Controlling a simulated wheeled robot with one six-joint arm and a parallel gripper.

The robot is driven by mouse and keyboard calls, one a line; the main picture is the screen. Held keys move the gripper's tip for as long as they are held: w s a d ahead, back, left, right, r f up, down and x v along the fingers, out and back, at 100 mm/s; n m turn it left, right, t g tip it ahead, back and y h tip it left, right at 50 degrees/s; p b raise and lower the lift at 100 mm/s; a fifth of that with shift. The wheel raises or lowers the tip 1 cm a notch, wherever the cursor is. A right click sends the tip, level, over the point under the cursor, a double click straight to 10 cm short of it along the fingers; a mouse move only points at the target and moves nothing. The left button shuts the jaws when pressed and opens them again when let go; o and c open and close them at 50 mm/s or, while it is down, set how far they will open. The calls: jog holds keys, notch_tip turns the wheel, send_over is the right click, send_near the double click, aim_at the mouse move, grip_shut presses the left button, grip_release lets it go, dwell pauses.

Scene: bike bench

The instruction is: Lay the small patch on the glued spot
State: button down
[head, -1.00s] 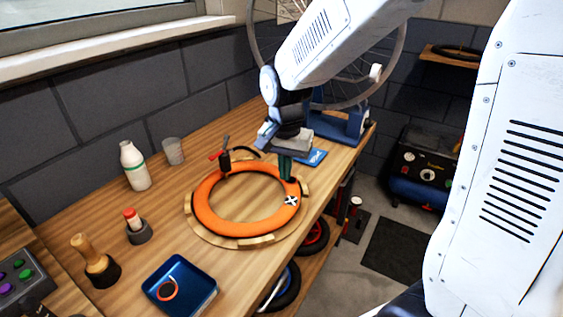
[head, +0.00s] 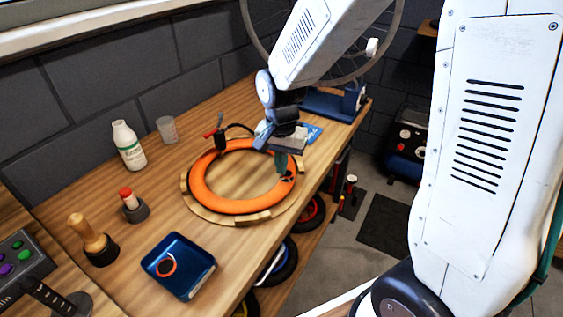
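An orange inner tube (head: 210,190) lies as a ring on a round wooden holder (head: 187,199) on the bench. A small dark spot (head: 288,178) shows on the tube's right side; I cannot tell whether it is the patch or a shaded mark. My gripper (head: 282,168) points down beside that spot, its dark green fingers close to the tube. The fingers are too small and overlapped to show their opening or anything held.
A white bottle (head: 128,147), a grey cup (head: 167,130), a red-capped tube in a dark holder (head: 131,205) and a wooden-handled tool (head: 92,238) stand left of the tube. A red-handled clamp (head: 217,133) stands at its back edge. A blue item (head: 314,133) lies behind my gripper.

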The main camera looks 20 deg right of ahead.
jog(key=shift+f, duration=0.25)
dwell(0.8)
jog(key=c, duration=1.6)
grip_release()
jog(key=shift+c, duration=0.2)
notch_tip(320, 180, up, 8)
jog(key=shift+f, duration=0.15)
jog(key=s+d+r+n, duration=0.1)
jog(key=s+r+n, duration=0.1)
jog(key=s, duration=0.5)
jog(key=s+d+r+n+t, duration=0.1)
jog(key=s+d+r+n, duration=0.1)
jog(key=s, duration=0.6)
jog(key=s+d+r+n, duration=0.1)
jog(key=s+r+n, duration=0.3)
jog(key=s, duration=0.3)
jog(key=shift+s+d+r, duration=0.25)
jog(key=shift+r, duration=0.3)
